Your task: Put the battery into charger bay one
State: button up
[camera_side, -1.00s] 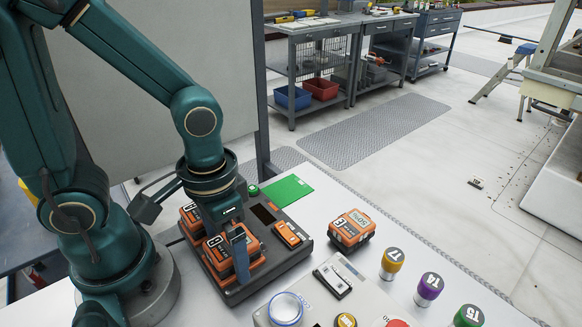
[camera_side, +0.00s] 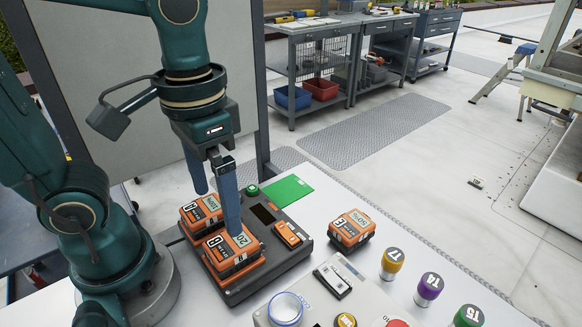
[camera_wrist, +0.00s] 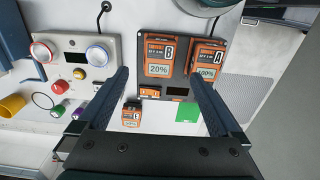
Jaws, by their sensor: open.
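The dark charger (camera_side: 262,279) holds two orange batteries side by side. Battery B (camera_side: 232,252), reading 20%, sits in the nearer bay; battery A (camera_side: 200,212), reading 100%, sits in the farther bay. They also show in the wrist view as battery B (camera_wrist: 158,68) and battery A (camera_wrist: 207,72). A loose orange battery (camera_side: 351,230), reading 50%, lies on the table right of the charger; it shows small in the wrist view (camera_wrist: 131,121). My gripper (camera_side: 216,212) is open and empty above the charger, pointing down. I cannot tell which bay is numbered one.
A green pad (camera_side: 287,190) lies behind the charger. A control panel (camera_side: 262,318) with knobs and buttons stands in front. Yellow (camera_side: 392,262), purple (camera_side: 430,287) and green (camera_side: 469,316) topped cylinders stand at the right. Table around the loose battery is clear.

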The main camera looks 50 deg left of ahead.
jog(key=a+t, duration=0.1)
jog(key=t, duration=0.1)
jog(key=w+a+t, duration=0.1)
jog(key=a+t, duration=0.1)
jog(key=t, duration=0.1)
jog(key=shift+w+r+t, duration=0.25)
jog(key=shift+w+t, duration=0.05)
jog(key=shift+w, duration=0.05)
